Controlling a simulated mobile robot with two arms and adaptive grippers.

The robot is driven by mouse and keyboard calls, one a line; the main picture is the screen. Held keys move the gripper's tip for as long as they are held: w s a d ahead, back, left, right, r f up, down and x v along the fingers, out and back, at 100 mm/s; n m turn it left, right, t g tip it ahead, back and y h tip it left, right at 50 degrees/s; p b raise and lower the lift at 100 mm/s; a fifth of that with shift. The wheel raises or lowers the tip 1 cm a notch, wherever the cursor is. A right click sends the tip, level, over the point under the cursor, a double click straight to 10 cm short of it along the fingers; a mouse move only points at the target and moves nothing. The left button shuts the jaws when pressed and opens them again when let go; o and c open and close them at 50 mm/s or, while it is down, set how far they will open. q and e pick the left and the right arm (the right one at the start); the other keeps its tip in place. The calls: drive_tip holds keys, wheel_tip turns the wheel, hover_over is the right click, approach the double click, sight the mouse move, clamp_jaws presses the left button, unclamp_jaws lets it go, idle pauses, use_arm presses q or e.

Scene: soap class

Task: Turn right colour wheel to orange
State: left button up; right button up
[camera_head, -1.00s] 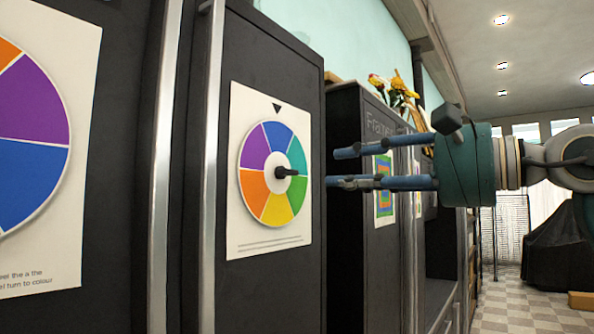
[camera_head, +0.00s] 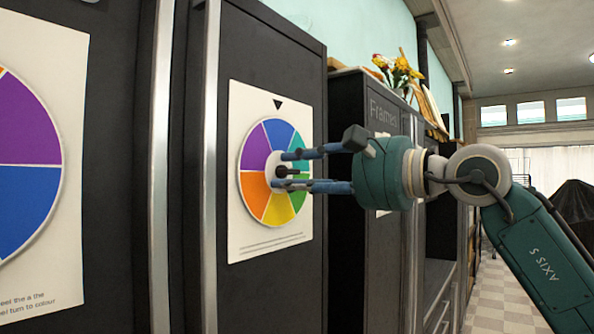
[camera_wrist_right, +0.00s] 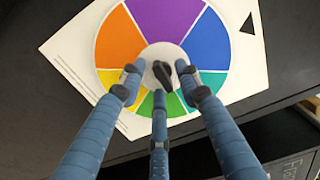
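The right colour wheel (camera_head: 254,188) is on a white poster on a dark cabinet door; it also shows in the right wrist view (camera_wrist_right: 176,18). Its blue segment is at the top, under the black triangle (camera_head: 278,104). The orange segment is at the lower left. A dark knob (camera_head: 281,172) sits on the pale hub. My right gripper (camera_head: 288,171) reaches in from the right. In the right wrist view its three spread fingers (camera_wrist_right: 158,79) surround the knob (camera_wrist_right: 163,73) with gaps visible. I cannot tell whether any finger touches it. My left gripper is not in view.
Another colour wheel (camera_head: 28,190) on a poster is at the left edge. A vertical metal handle (camera_head: 210,180) runs beside the right wheel's poster. A dark cabinet (camera_head: 350,115) labelled "Frames" with flowers (camera_head: 398,70) on top stands to the right. The tiled floor (camera_head: 490,295) beyond looks open.

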clamp_jaws()
drive_tip(key=shift+f, duration=0.1)
drive_tip(key=shift+f+m, duration=0.1)
drive_tip(key=shift+m, duration=0.2)
